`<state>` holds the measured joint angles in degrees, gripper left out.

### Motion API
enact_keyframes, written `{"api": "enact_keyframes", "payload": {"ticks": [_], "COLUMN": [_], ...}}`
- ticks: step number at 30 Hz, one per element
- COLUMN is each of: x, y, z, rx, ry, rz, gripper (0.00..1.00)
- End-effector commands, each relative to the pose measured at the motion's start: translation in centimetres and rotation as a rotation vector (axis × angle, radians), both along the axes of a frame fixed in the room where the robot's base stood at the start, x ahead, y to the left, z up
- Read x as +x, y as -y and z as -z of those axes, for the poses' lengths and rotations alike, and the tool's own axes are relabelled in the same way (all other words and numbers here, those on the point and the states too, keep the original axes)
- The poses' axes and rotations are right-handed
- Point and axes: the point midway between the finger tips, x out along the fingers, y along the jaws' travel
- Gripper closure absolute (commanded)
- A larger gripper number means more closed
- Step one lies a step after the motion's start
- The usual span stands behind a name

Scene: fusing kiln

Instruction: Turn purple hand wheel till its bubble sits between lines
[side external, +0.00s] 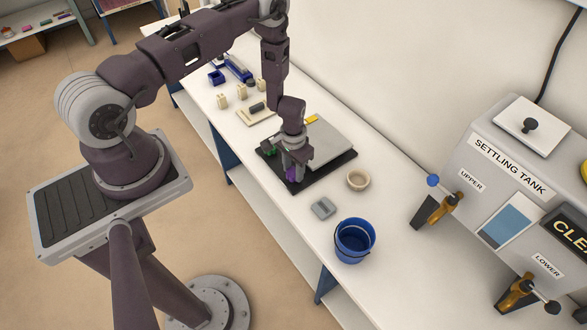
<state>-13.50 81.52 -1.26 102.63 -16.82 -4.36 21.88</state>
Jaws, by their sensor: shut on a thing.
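The purple hand wheel (291,175) sits low at the front corner of a grey plate (323,142) on a black base (327,178). My gripper (292,168) points down over the wheel and is shut on it. The fingers and wrist hide most of the wheel. A small green part (271,151) shows to the left of my gripper, partly covered. A yellow piece (311,119) lies at the plate's back edge. I cannot make out a bubble or its lines in this view.
A round beige bowl (358,180), a grey block (323,208) and a blue bucket (355,241) stand right of the base. Small beige blocks (241,92) and blue items (238,69) lie behind. The settling tank (520,165) with taps is at right.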

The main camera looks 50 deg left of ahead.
Motion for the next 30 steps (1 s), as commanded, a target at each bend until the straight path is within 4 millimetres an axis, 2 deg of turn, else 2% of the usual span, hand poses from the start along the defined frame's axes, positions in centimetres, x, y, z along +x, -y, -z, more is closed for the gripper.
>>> {"api": "enact_keyframes", "payload": {"ticks": [2, 8, 16, 17, 19, 20, 30], "x": [-0.01, -0.02, -0.02, -0.02, -0.02, -0.02, 0.02], "y": [0.02, 0.00, 0.00, 0.00, 0.00, 0.00, 0.00], "z": [-0.03, -0.04, -0.05, -0.05, -0.05, -0.05, -0.57], "rx": [-0.001, -0.001, 0.000, 0.000, 0.000, 0.000, 0.000], "ry": [-0.001, -0.001, -0.001, -0.001, -0.001, -0.001, 0.000], "rz": [-0.028, -0.260, -0.282, -0.282, -0.281, -0.281, -0.280], "gripper": [1.00, 1.00, 1.00, 0.59, 0.45, 0.41, 0.41]}}
